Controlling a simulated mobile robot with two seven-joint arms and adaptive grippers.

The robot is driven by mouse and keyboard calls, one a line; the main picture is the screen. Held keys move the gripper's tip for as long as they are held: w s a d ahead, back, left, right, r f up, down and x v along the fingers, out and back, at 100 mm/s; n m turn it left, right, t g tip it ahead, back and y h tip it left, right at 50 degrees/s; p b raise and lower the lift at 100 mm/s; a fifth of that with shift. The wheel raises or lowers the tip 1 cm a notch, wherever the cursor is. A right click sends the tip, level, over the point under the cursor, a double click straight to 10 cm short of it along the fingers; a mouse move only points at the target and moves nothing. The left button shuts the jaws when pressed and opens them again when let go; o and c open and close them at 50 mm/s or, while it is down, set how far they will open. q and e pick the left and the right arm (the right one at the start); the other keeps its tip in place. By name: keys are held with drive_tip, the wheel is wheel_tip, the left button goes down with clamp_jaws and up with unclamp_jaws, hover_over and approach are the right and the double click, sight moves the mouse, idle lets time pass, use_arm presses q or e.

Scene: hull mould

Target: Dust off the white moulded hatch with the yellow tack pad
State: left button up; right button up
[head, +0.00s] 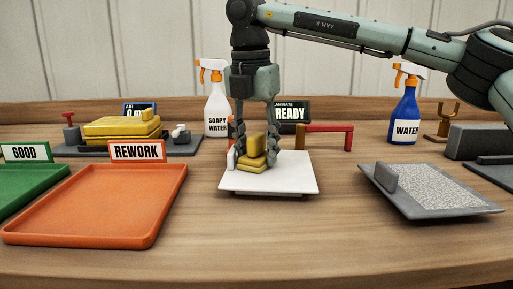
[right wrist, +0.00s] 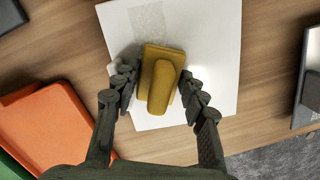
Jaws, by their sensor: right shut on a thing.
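The white moulded hatch (head: 296,183) lies flat near the middle of the table, in front of me. The yellow tack pad (head: 250,164), with an upright grip on top, is over the hatch and looks to rest on its face. My right gripper (head: 254,158) comes down from above, shut on the tack pad's grip. In the right wrist view, the fingers stand either side of the tack pad (right wrist: 161,82) on the white hatch (right wrist: 215,55). A pale grey speckled patch (right wrist: 148,22) shows on the hatch beyond the pad. My left gripper is not in view.
An orange REWORK tray (head: 95,205) and a green GOOD tray (head: 25,190) lie left. A grey speckled board (head: 435,190) lies right. Behind stand a yellow mould (head: 120,128), a SOAPY WATER bottle (head: 217,112), a red bracket (head: 328,129) and a blue WATER bottle (head: 404,118).

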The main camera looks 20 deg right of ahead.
drive_tip(key=shift+w, duration=0.1)
drive_tip(key=shift+w+d+r+p, duration=0.1)
drive_tip(key=shift+w+d+p, duration=0.15)
drive_tip(key=shift+w+p, duration=0.25)
drive_tip(key=shift+w+d+p, duration=0.2)
drive_tip(key=shift+w+p, duration=0.1)
drive_tip(key=shift+w, duration=0.25)
drive_tip(key=shift+w+d+p, duration=0.3)
drive_tip(key=shift+w+d, duration=0.05)
drive_tip(key=shift+w, duration=0.35)
drive_tip(key=w+p, duration=0.1)
drive_tip(key=w+d+p, duration=0.1)
drive_tip(key=w, duration=0.1)
drive_tip(key=shift+d, duration=0.15)
drive_tip(key=shift+w+d+f+p, duration=0.2)
drive_tip(key=shift+w+p, duration=0.2)
drive_tip(key=shift+r, duration=0.1)
wheel_tip(320, 180, up, 5)
drive_tip(key=p, duration=0.3)
drive_tip(key=shift+r+p, duration=0.45)
drive_tip(key=shift+r, duration=0.5)
